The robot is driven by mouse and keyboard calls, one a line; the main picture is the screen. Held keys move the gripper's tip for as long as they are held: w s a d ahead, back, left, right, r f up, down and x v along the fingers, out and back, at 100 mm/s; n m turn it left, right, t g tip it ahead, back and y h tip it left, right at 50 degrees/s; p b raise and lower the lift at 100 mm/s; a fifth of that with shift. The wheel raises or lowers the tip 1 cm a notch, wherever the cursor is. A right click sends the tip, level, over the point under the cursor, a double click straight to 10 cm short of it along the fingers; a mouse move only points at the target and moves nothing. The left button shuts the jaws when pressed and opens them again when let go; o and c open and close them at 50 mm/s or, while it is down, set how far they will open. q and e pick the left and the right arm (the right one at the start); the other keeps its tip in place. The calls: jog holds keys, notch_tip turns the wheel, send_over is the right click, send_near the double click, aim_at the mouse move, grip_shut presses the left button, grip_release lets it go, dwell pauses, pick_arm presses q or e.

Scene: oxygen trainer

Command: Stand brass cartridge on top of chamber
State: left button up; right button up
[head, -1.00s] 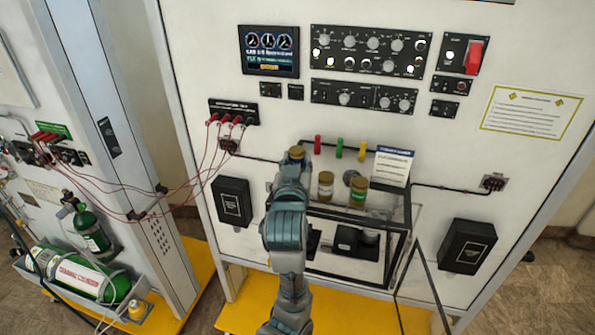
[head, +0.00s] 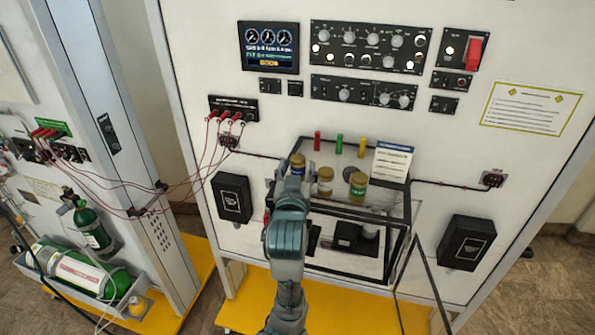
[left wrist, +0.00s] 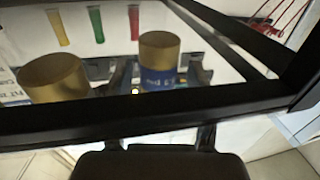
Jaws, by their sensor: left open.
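Three brass-capped cartridges stand upright on top of the glass chamber (head: 407,207) in the head view. They are one with a blue label (head: 298,166), one with a white label (head: 325,183) and one with a green label (head: 358,187). My left gripper (head: 293,186) is open, just in front of the blue-labelled one. In the left wrist view the blue-labelled cartridge (left wrist: 160,60) stands beyond the chamber's black frame bar, between my finger parts. A second brass top (left wrist: 52,80) shows at left. The frame bar hides part of my fingers. My right gripper is not in view.
Red, green and yellow tabs (head: 339,144) and a small placard (head: 392,162) stand behind the cartridges. The chamber's framed door (head: 432,280) hangs open at right. Black boxes (head: 232,198) flank the chamber. Red cables (head: 190,185) run at left.

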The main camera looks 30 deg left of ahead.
pick_arm(q)
jog(key=shift+r, duration=0.25)
jog(key=b+v, duration=0.1)
jog(key=v, duration=0.6)
jog(key=shift+f, duration=0.15)
jog(key=shift+b+v, duration=2.5)
jog(key=shift+b, duration=0.5)
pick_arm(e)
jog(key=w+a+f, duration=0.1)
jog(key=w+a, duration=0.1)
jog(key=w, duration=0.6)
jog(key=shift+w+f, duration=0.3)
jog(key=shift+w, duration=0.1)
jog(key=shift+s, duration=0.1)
